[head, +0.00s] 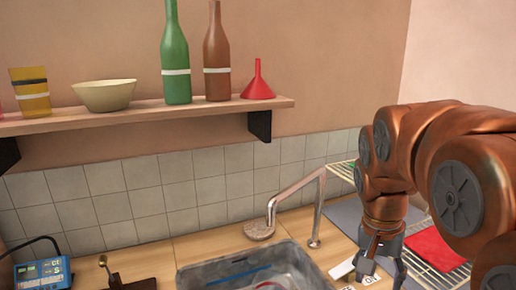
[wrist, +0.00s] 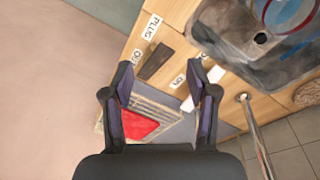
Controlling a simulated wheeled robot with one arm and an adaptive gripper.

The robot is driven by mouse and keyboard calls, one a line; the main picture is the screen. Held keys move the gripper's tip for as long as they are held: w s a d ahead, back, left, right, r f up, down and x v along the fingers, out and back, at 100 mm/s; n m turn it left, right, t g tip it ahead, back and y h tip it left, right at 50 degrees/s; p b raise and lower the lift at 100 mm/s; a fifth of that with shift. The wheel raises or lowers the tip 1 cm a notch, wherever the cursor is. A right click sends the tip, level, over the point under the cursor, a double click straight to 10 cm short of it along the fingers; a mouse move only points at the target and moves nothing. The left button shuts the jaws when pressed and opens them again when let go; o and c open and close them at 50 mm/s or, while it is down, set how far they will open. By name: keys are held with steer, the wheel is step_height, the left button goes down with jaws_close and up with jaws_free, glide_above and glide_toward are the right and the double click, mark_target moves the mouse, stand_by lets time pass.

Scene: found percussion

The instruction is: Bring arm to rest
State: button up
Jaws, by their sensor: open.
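My copper-coloured arm comes in from the right in the head view and bends down over the counter. My gripper (head: 378,268) points down beside the sink's right side. In the wrist view my gripper (wrist: 164,78) has its two fingers spread apart, with nothing between them but the counter below. A red cloth (wrist: 138,124) lies on a wire rack (wrist: 168,112) beneath the left finger in that view. The red cloth also shows behind my gripper in the head view (head: 434,250). My fingertips partly hide the counter there.
A grey sink (head: 190,279) is left of my gripper, with a bent metal tap (head: 318,205) behind it. A shelf (head: 75,121) holds bottles, a bowl and a red funnel (head: 257,86). A dark block (wrist: 155,61) and labels lie on the counter.

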steer(key=s+a+f+n+p, duration=0.1)
steer(key=s+n, duration=0.1)
steer(key=s, duration=0.4)
steer(key=s+a+f+n+g+y+p, duration=0.1)
steer(key=s+a+f+n+p, duration=0.1)
steer(key=s, duration=0.5)
steer(key=s+a+f+n+p, duration=0.1)
steer(key=s+f+n+p, duration=0.1)
steer(key=s, duration=0.4)
steer(key=shift+s+a+n+g+y, duration=0.25)
steer(key=shift+a+n+g+y, duration=0.1)
steer(key=shift+n, duration=0.15)
steer(key=shift+f, duration=0.1)
steer(key=shift+c, duration=1.3)
steer(key=shift+a, duration=0.15)
steer(key=shift+c, duration=0.3)
